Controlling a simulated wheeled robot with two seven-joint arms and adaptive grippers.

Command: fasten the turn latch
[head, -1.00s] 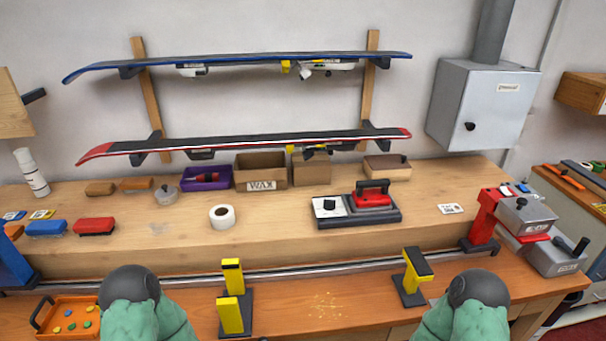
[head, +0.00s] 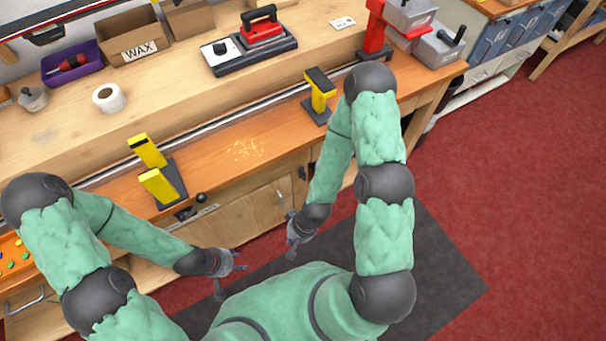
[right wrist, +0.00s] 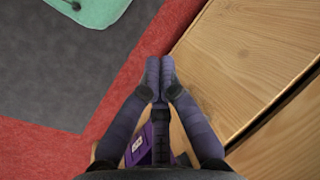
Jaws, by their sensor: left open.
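I cannot single out the turn latch for sure. In the head view, a small dark fitting (head: 302,172) sits on the bench front, right of a wooden door panel (head: 245,215) with a slim metal handle (head: 281,198). A black knob (head: 201,198) and a metal strip sit at the panel's upper left. My right gripper (head: 293,240) hangs in front of the bench, right of the panel. In the right wrist view its fingertips (right wrist: 160,70) meet with nothing visible between them, beside wooden panels (right wrist: 245,50). My left gripper (head: 230,275) is open and empty, below the panel.
Yellow-topped vises (head: 158,185) and (head: 320,92) stand on the bench. A purple labelled object (right wrist: 140,148) lies partly behind the fingers in the right wrist view. A dark mat (head: 440,255) covers the red floor, which is open to the right (head: 510,170).

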